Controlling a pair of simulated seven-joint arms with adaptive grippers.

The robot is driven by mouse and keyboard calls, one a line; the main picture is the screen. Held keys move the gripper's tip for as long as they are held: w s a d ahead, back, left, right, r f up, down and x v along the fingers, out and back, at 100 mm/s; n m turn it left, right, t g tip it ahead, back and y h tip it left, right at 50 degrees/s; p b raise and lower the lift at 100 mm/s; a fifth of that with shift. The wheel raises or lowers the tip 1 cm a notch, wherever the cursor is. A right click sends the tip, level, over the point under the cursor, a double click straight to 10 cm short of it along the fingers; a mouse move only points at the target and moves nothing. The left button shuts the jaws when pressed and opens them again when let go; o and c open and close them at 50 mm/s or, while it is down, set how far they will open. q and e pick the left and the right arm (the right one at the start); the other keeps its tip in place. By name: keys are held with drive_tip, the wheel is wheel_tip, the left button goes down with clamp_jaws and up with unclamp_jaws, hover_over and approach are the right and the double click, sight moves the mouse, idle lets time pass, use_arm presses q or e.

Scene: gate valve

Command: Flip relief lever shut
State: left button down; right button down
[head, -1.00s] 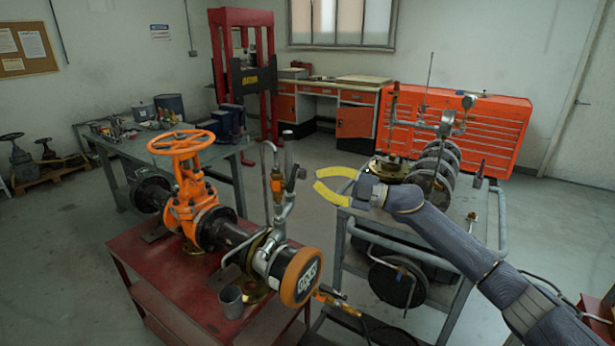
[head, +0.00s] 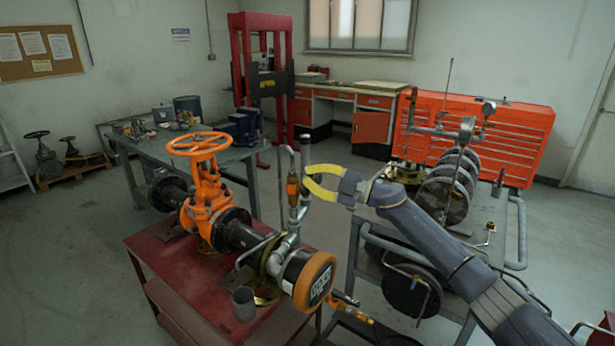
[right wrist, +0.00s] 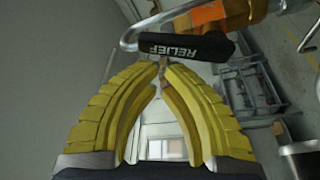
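The relief lever (right wrist: 185,46) shows in the right wrist view as a black handle marked RELIEF, lying across just beyond my fingertips. It joins an orange valve body (right wrist: 215,14) at the top. In the head view that small orange valve (head: 293,187) sits on an upright pipe on the red bench, and the lever is hard to make out behind my fingers. My right gripper (head: 307,178) has yellow fingers, parted with a gap at the tips and empty, close beside the valve. The wrist view shows the gap as narrow; contact with the lever is unclear. My left gripper is not in view.
A large orange gate valve with handwheel (head: 199,145) stands on the red bench (head: 160,250). A metal cup (head: 244,303) and an orange-rimmed pipe end (head: 315,281) are near the front. A grey cart (head: 510,230) with discs and gauges stands right.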

drive_tip(key=shift+w+d+f, duration=0.1)
drive_tip(key=shift+w, duration=0.05)
drive_tip(key=shift+w+d+m+t, duration=0.3)
drive_tip(key=shift+m, duration=0.7)
drive_tip(key=w+m+t, duration=0.1)
drive_tip(key=m, duration=0.3)
drive_tip(key=w+d+f+m+t, duration=0.1)
drive_tip(key=m+t, duration=0.1)
drive_tip(key=m, duration=0.2)
drive_tip(key=w+d+f+m+t, duration=0.1)
drive_tip(key=m+t, duration=0.1)
drive_tip(key=m, duration=0.2)
drive_tip(key=shift+w+d+h, duration=0.25)
drive_tip(key=shift+w+h, duration=0.05)
drive_tip(key=shift+h, duration=0.1)
wheel_tip(320, 180, up, 4)
drive_tip(key=v, duration=1)
drive_tip(key=shift+s+a, duration=0.15)
drive_tip(key=shift+s, duration=0.05)
